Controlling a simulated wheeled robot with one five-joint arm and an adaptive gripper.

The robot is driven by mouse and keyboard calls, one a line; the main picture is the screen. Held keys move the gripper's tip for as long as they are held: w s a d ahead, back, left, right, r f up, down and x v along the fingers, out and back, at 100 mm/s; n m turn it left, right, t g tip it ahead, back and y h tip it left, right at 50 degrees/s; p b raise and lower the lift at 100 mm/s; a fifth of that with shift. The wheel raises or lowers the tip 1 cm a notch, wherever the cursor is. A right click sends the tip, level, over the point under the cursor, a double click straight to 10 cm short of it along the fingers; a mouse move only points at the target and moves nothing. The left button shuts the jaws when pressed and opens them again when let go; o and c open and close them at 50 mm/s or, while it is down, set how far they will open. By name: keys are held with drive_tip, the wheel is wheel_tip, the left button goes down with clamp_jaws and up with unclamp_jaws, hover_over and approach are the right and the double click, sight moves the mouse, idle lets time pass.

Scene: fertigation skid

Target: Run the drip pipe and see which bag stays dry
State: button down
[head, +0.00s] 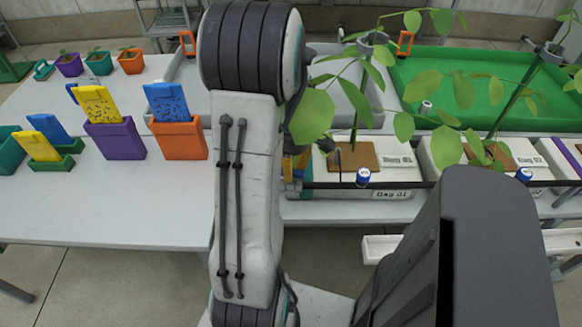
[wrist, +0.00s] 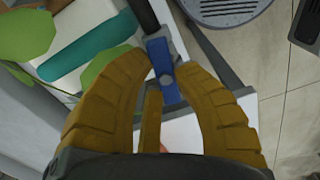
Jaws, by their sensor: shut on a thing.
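The black drip pipe (head: 410,185) runs along the front of the white grow bags. Bag 01 (head: 350,190) and Bag 02 (head: 530,160) carry labels, and another bag (head: 574,148) is cut off at the right edge. Blue-capped drippers (head: 363,176) sit by the bags. My gripper (wrist: 164,74) has yellow-brown fingers closed around a blue valve handle (wrist: 163,68) at the black pipe's end in the wrist view. In the head view my arm hides most of the gripper and the handle. Whether water flows or which bag is wet cannot be told.
Leafy plants (head: 350,110) rise from the bags. A green tray (head: 470,90) lies behind them. The left table (head: 90,200) holds purple, orange and teal holders with yellow and blue cards, plus small potted seedlings (head: 100,62). A white trough (head: 382,248) is below the bags.

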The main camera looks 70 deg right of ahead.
drive_tip(key=shift+f, duration=0.1)
idle(0.5)
drive_tip(key=c, duration=0.9)
unclamp_jaws()
drive_tip(key=shift+c, duration=0.2)
drive_tip(key=shift+d+r, duration=0.1)
drive_tip(key=shift+r, duration=0.65)
wheel_tip(320, 180, up, 11)
drive_tip(key=shift+f, duration=0.15)
